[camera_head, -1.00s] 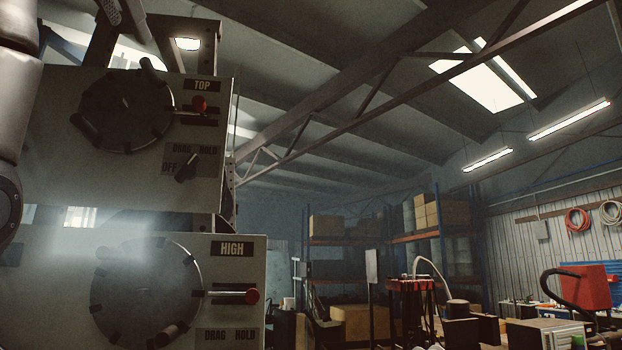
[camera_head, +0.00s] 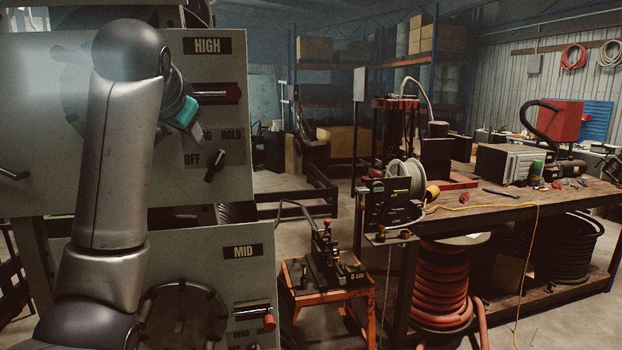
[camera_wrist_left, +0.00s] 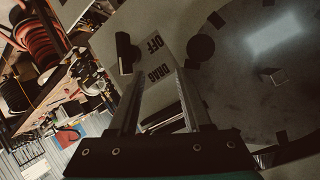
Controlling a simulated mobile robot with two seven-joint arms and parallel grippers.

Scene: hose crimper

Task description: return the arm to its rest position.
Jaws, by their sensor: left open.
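My left arm (camera_head: 112,165) rises from the lower left of the head view and bends at the top, in front of the grey HIGH panel (camera_head: 215,95). My right gripper is not in view.
The red-tipped lever (camera_head: 232,93) and the selector knob (camera_head: 214,166) stick out near the gripper. The MID panel (camera_head: 235,285) is below. An orange stand (camera_head: 330,300) and a cluttered workbench (camera_head: 500,210) stand to the right.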

